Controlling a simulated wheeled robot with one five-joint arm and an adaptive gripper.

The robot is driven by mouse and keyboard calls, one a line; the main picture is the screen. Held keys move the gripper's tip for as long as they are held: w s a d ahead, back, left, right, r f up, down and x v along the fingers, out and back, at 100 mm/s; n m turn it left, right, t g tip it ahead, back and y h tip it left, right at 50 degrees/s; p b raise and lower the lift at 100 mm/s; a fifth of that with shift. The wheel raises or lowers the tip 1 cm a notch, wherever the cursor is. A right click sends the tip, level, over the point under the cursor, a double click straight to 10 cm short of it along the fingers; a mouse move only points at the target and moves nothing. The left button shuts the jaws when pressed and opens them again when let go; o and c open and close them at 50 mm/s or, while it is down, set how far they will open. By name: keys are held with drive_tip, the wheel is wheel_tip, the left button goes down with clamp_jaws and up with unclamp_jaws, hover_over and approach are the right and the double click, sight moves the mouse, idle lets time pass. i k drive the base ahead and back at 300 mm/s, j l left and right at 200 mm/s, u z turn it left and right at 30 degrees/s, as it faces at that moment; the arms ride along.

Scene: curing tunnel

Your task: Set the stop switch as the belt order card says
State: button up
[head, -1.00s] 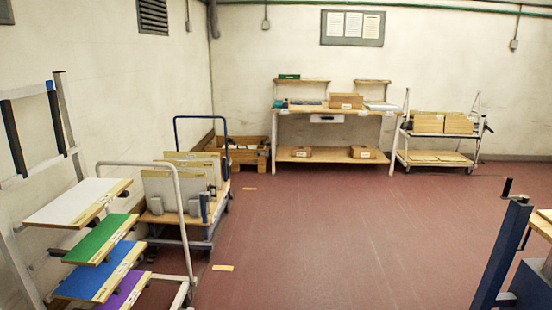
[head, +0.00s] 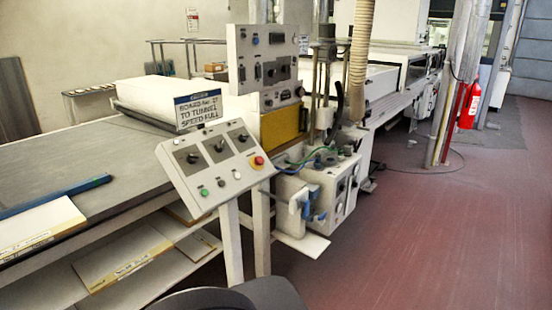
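The order card (head: 198,110) is a small sign with a blue header on the belt table. It seems to read "BOARD No 27 TO TUNNEL SPEED FULL"; the number is blurred. Switch labels are too small to read, so I cannot tell which is the stop switch.
The belt table (head: 90,160) fills the left, with boards (head: 125,258) on the shelf below. A taller control box (head: 265,65) and a lower machine unit (head: 335,185) stand behind the panel. A red extinguisher (head: 469,105) hangs on a post. Red floor at right is clear.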

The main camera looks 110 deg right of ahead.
sight(243, 138)
drive_tip(key=z, duration=3.65)
